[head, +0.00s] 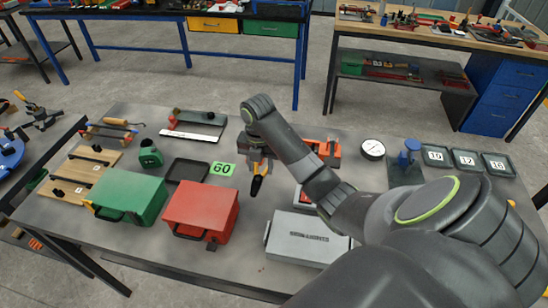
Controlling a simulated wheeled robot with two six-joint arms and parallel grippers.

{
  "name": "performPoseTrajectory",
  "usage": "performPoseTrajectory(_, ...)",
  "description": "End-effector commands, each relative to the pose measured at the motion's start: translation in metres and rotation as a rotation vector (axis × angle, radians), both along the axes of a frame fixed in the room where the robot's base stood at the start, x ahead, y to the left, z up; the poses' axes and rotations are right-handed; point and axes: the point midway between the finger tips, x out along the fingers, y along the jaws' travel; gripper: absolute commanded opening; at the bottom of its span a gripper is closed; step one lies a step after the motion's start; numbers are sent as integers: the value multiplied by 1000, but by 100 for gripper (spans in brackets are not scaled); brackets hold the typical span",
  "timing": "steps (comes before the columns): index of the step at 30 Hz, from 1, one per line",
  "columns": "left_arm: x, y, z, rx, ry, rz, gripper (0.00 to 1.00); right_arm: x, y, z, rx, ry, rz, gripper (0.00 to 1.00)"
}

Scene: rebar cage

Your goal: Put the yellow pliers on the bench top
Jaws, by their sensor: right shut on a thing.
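My right gripper (258,163) comes in from the right over the middle of the grey bench top (255,245), pointing down. It is shut on the yellow pliers (257,184), of which a dark lower end and a little yellow-orange show below the fingers. The rest of the pliers is hidden by the gripper. I cannot tell whether their lower end touches the bench top. My left gripper is not in view.
A red case (200,208) and a green case (130,192) stand left of the gripper. A green 60 sign (222,169) and dark tray (187,170) lie close by. A grey box (305,238) stands front right. Bare bench lies between the red case and grey box.

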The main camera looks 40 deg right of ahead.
Motion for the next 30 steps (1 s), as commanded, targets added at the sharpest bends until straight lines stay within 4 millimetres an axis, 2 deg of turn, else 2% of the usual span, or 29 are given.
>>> performPoseTrajectory(3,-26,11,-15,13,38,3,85,0,0,-15,0,0,0,12)
performPoseTrajectory(8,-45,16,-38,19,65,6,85,0,0,-37,0,0,0,12)
performPoseTrajectory(13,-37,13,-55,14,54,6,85,0,0,-54,-1,-1,0,12)
performPoseTrajectory(14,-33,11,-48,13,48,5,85,0,0,-54,1,2,0,12)
performPoseTrajectory(18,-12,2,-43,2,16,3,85,-1,1,-70,1,3,0,12)
performPoseTrajectory(20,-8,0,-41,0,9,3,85,-1,1,-79,2,4,-1,12)
performPoseTrajectory(24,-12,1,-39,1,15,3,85,-1,0,-94,0,1,0,12)
performPoseTrajectory(30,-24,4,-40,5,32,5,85,0,0,-97,-1,-1,1,12)
